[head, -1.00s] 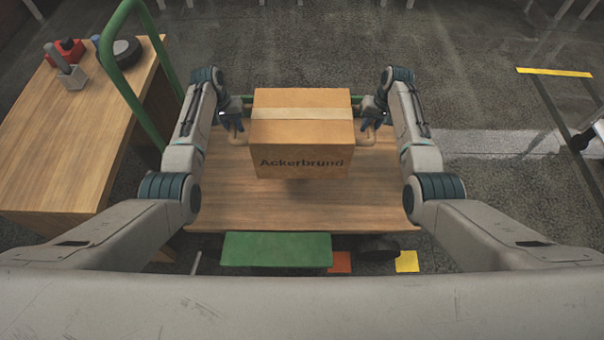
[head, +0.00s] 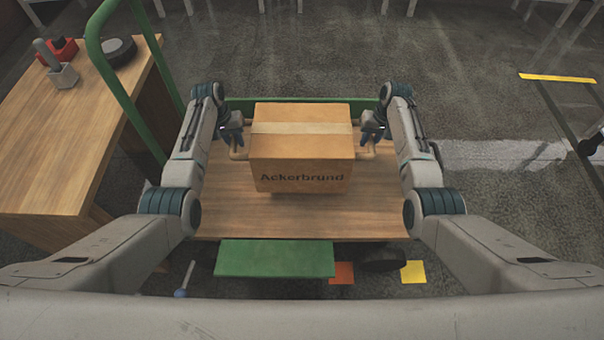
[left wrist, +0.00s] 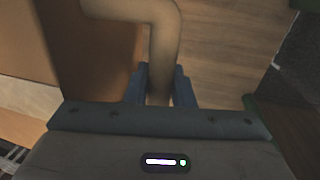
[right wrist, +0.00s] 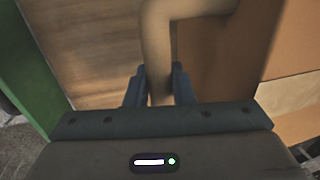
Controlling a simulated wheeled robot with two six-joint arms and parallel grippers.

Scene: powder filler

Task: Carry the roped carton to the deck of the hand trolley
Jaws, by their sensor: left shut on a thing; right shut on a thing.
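The roped carton (head: 301,150) is a brown box with a pale tape strip and "Ackerbrund" on its near face. It is upright over the wooden deck (head: 225,215) of the hand trolley; I cannot tell whether its base touches the deck. My left gripper (head: 237,142) is shut on the rope handle at the carton's left side; the left wrist view shows that rope (left wrist: 163,55) between its fingers. My right gripper (head: 368,141) is shut on the rope handle on the right side, and the right wrist view shows that rope (right wrist: 156,55) between its fingers.
The trolley's green hoop handle (head: 112,75) rises at the left. Beside it, a wooden table (head: 60,150) bears a red item, a grey holder and a dark round object. A green panel (head: 275,259) is at the deck's near edge. Open floor lies beyond and right.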

